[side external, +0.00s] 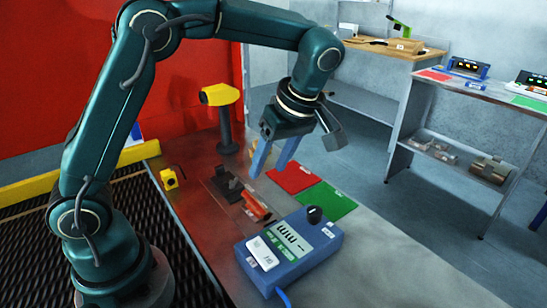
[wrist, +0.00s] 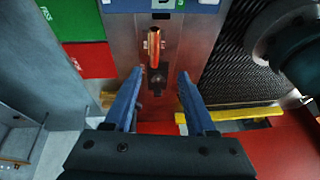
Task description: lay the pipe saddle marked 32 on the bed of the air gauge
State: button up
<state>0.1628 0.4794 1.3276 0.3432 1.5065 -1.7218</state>
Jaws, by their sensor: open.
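An orange-copper, elongated curved piece (side external: 257,207) lies beside the blue gauge box; it also shows in the wrist view (wrist: 154,47). It may be the pipe saddle, but no 32 is readable on it. The blue gauge box (side external: 318,262) has a display and a black knob; its edge shows at the top of the wrist view. A dark fixture (side external: 228,188) on a metal plate (wrist: 126,40) stands next to the copper piece and may be the gauge's bed. My gripper (side external: 268,173) is open and empty above the fixture, its blue fingers (wrist: 160,73) apart.
A red mat (side external: 295,178) and a green mat (side external: 328,201) lie right of the fixture. A yellow-headed post (side external: 222,115) stands behind, and a small yellow block (side external: 169,179) lies left. The dark mesh belt (side external: 30,235) runs at left. The bench's right front is clear.

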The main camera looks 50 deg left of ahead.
jog(key=s+d+r+m+t+h, duration=0.1)
jog(key=s+m+t+h, duration=0.1)
jog(key=s+m, duration=0.4)
jog(key=s+d+r+m+t+h, duration=0.1)
jog(key=s+m+t, duration=0.3)
jog(key=m, duration=0.7)
jog(key=s+d+h, duration=0.1)
jog(key=s, duration=0.1)
jog(key=shift+s+r+t, duration=0.3)
jog(key=shift+t, duration=0.1)
